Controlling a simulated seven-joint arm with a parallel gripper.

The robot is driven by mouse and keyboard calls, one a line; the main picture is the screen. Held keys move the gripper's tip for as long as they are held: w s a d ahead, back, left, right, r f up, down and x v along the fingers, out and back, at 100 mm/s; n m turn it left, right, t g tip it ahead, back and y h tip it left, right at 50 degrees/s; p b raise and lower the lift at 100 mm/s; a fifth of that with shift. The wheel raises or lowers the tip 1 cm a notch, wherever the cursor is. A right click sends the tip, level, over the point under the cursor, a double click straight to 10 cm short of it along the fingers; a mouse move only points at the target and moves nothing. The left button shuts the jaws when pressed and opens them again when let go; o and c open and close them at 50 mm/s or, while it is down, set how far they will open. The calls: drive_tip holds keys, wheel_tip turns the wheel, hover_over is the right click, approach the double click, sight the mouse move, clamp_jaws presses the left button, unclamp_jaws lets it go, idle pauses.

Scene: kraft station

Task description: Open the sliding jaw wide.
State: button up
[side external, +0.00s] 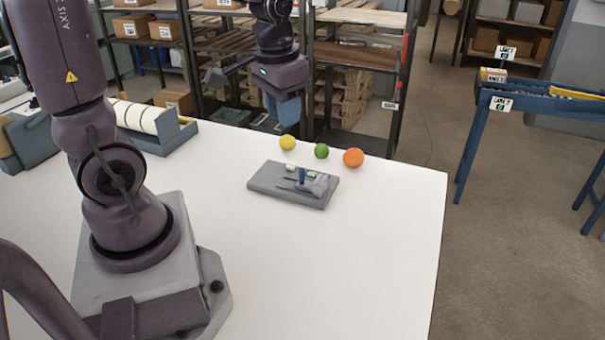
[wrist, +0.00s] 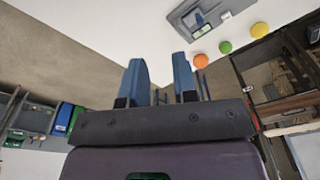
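A grey fixture plate (side external: 268,181) lies flat on the white table. On its right part are a grey jaw block (side external: 317,186), a small upright blue piece (side external: 302,175) and a small pale green-and-white piece (side external: 312,174). How far the jaw is open is too small to tell.
A yellow ball (side external: 287,142), a green ball (side external: 321,151) and an orange ball (side external: 353,158) stand in a row behind the plate. A grey holder with white discs (side external: 141,119) stands at the back left. Shelving (side external: 360,55) rises behind the table. The table front and right are clear.

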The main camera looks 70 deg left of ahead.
drive_tip(key=g, duration=0.2)
hover_over(302, 169)
drive_tip(key=s+d, duration=0.2)
drive_tip(key=s, duration=0.1)
wheel_tip(302, 169, down, 10)
drive_tip(key=w+a+m, duration=0.2)
drive_tip(key=w+m, duration=0.1)
drive_tip(key=shift+t, duration=0.4)
wheel_tip(302, 169, down, 13)
drive_tip(key=shift+c, duration=0.4)
clamp_jaws()
